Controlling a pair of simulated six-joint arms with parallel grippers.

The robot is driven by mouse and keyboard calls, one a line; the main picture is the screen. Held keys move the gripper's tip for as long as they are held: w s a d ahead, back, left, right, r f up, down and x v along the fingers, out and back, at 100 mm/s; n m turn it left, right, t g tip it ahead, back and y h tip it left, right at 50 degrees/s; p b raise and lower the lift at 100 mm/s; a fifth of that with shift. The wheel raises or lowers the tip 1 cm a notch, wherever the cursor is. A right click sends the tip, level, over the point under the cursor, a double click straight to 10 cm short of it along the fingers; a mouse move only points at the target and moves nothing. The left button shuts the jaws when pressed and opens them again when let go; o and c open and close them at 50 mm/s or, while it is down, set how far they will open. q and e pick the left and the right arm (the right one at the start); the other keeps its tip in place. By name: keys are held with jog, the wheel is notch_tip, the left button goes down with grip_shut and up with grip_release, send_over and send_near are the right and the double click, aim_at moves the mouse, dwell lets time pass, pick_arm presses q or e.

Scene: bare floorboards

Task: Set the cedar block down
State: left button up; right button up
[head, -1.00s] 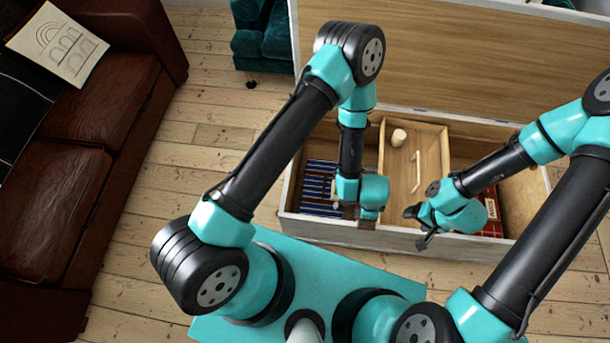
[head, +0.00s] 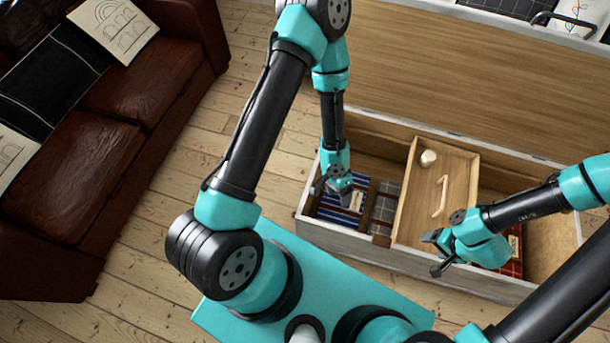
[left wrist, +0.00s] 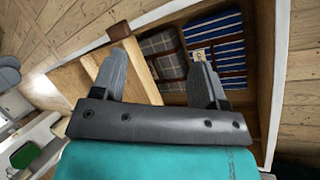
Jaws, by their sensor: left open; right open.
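I take the small pale block (head: 356,201) lying on blue striped cloth at the left end of the chest to be the cedar block. It also shows in the left wrist view (left wrist: 199,55), just beyond the right-hand fingertip. My left gripper (head: 336,180) is open and empty above that end of the chest; its two fingers stand wide apart in the left wrist view (left wrist: 158,75). My right gripper (head: 436,252) is open near the chest's front wall, to the right, with nothing seen in it.
The open chest (head: 340,240) has its wooden lid raised behind. Inside, a wooden tray (head: 408,225) holds a pale round object (head: 428,158) and a pale bar (head: 440,196). Folded plaid cloth (head: 384,206) lies beside the striped cloth. A brown sofa (head: 85,150) stands left.

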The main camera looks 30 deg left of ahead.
pick_arm(q)
jog(key=s+a+r+n+t, duration=0.1)
jog(key=a+r+n+t, duration=0.2)
jog(key=a, duration=0.9)
jog(key=n+t, duration=0.1)
jog(key=n, duration=0.2)
jog(key=shift+s+r+n, duration=0.2)
jog(key=shift+s+n, duration=0.05)
jog(key=shift+n, duration=0.15)
